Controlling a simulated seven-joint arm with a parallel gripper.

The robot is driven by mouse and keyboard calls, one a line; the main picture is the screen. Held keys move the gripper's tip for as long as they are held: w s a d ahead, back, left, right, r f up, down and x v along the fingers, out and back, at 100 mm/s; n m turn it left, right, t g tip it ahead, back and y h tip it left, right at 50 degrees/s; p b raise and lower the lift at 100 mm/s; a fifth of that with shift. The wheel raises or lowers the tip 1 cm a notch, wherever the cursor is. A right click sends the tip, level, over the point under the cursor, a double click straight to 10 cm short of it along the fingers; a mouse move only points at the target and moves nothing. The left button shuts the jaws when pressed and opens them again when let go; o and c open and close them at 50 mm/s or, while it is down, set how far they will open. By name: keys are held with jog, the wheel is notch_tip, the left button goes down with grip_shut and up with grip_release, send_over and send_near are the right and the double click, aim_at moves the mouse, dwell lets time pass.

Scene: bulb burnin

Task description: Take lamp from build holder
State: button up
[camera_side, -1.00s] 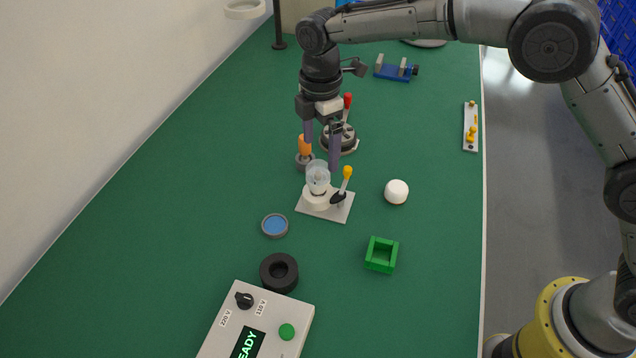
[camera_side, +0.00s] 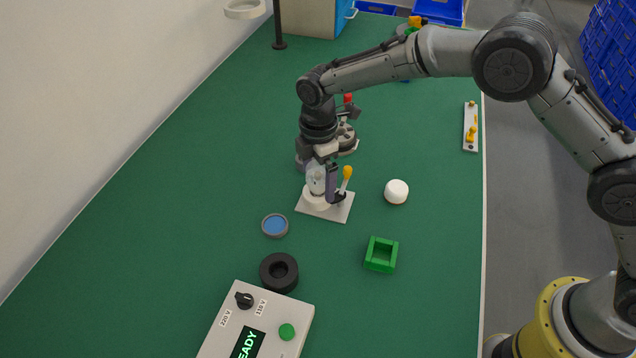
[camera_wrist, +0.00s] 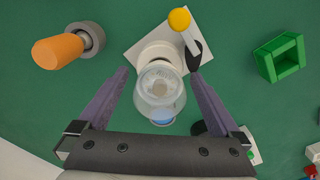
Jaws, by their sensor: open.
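The lamp (camera_side: 315,179) is a clear bulb standing upright in the build holder, a white square plate (camera_side: 338,211) with a round white socket and a yellow-knobbed lever (camera_side: 347,173). In the wrist view the lamp (camera_wrist: 159,92) is near the middle, with the plate (camera_wrist: 140,47) behind it. My gripper (camera_side: 318,190) is down at the lamp. In the wrist view my gripper (camera_wrist: 160,78) is open, one purple-grey finger on each side of the bulb, with visible gaps. In the side view a finger covers part of the holder.
An orange-handled tool in a grey base (camera_wrist: 62,48) stands close by on the left in the wrist view. A white dome (camera_side: 396,191), a green square frame (camera_side: 381,254), a blue-faced disc (camera_side: 275,225), a black ring (camera_side: 279,272) and a control box (camera_side: 262,325) surround the holder.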

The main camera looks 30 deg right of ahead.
aim_at(318, 166)
jog(key=c, duration=1.4)
jog(key=shift+r, duration=0.1)
jog(key=shift+r, duration=1.5)
jog(key=shift+s+d+r, duration=1.1)
jog(key=shift+s+r, duration=0.95)
jog(key=shift+r, duration=0.35)
jog(key=shift+s+d+r, duration=1.05)
jog(key=shift+s+r, duration=1.05)
jog(key=shift+r, duration=0.3)
jog(key=shift+s+d+r, duration=1.1)
jog(key=shift+s+r, duration=0.95)
jog(key=shift+r, duration=0.35)
